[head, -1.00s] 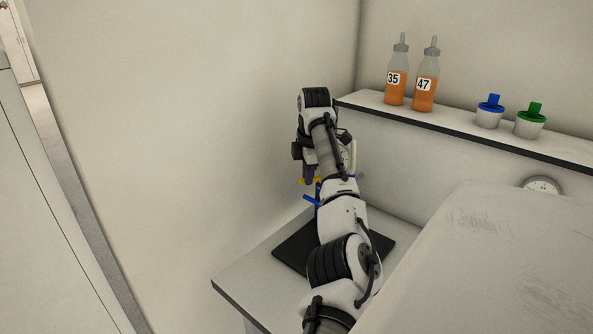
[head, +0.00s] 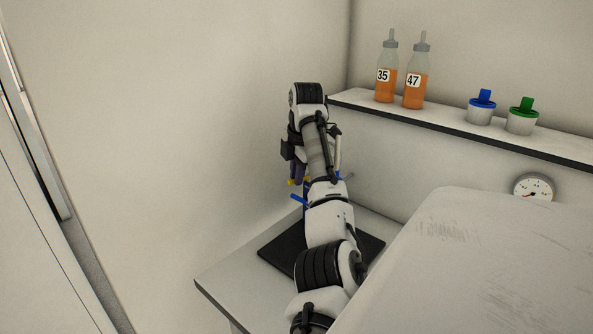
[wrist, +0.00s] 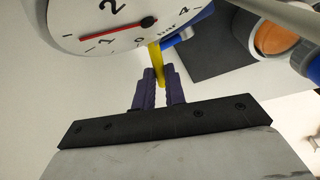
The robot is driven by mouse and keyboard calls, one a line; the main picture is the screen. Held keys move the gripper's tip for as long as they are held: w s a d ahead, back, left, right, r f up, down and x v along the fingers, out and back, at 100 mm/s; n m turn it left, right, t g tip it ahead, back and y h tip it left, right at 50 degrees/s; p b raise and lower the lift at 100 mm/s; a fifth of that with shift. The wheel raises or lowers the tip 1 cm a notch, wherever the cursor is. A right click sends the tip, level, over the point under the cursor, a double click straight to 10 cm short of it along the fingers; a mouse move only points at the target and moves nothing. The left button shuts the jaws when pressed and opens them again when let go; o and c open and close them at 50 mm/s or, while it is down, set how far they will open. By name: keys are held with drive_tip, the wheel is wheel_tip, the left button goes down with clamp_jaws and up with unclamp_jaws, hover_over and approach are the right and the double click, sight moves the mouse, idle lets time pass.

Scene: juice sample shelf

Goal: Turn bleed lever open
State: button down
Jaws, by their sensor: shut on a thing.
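The yellow lever (wrist: 156,62) stands between the two purple fingers of my gripper (wrist: 160,80) in the wrist view, and the fingers are shut on it. Its upper end meets the area under a large white gauge (wrist: 110,25) with a red needle near the low end. In the head view my gripper (head: 299,172) hangs beside the left wall, with a bit of yellow (head: 292,182) at its fingertips. My arm hides most of the fitting there. A blue handle (head: 300,201) sticks out to the left below the gripper.
A black mat (head: 275,252) lies on the bench under my arm. A shelf (head: 440,113) behind holds bottles 35 (head: 386,85) and 47 (head: 415,88) and two capped cups. A small gauge (head: 533,187) shows behind a white panel at right. The left wall is close.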

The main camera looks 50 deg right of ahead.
drive_tip(key=c, duration=1.5)
unclamp_jaws()
drive_tip(key=shift+o, duration=0.2)
wheel_tip(320, 180, up, 14)
drive_tip(key=s+a, duration=0.1)
drive_tip(key=s, duration=0.1)
drive_tip(key=shift+s+f, duration=0.2)
drive_tip(key=shift+s, duration=0.1)
